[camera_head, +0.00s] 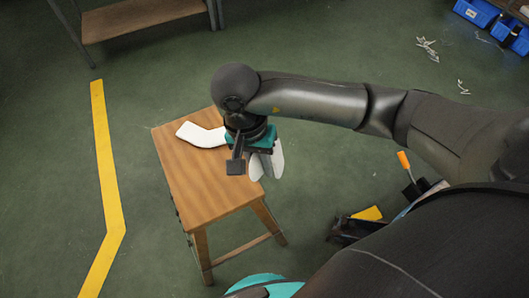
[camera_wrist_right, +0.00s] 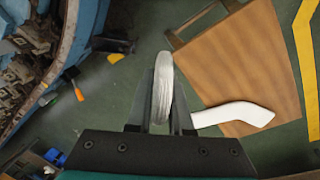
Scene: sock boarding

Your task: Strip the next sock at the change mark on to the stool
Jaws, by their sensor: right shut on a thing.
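The wooden stool (camera_head: 205,200) stands on the green floor left of centre in the head view; its top also fills the upper right of the wrist view (camera_wrist_right: 235,65). A white bent sock (camera_head: 200,135) lies flat near the stool's far edge, and it shows in the wrist view (camera_wrist_right: 235,114). My right gripper (camera_head: 265,168) is above the stool's right edge, pointing down, shut on a pale sock (camera_wrist_right: 162,85). That sock hangs between the fingers, seen edge-on in the wrist view and partly hidden by the gripper in the head view. My left gripper is not in view.
A yellow line (camera_head: 105,170) runs along the floor left of the stool. A wooden-topped bench (camera_head: 140,17) stands at the far left. Blue bins (camera_head: 478,11) are at the top right, with white scraps (camera_head: 428,49) nearby. An orange-handled tool (camera_head: 404,160) lies right of the stool.

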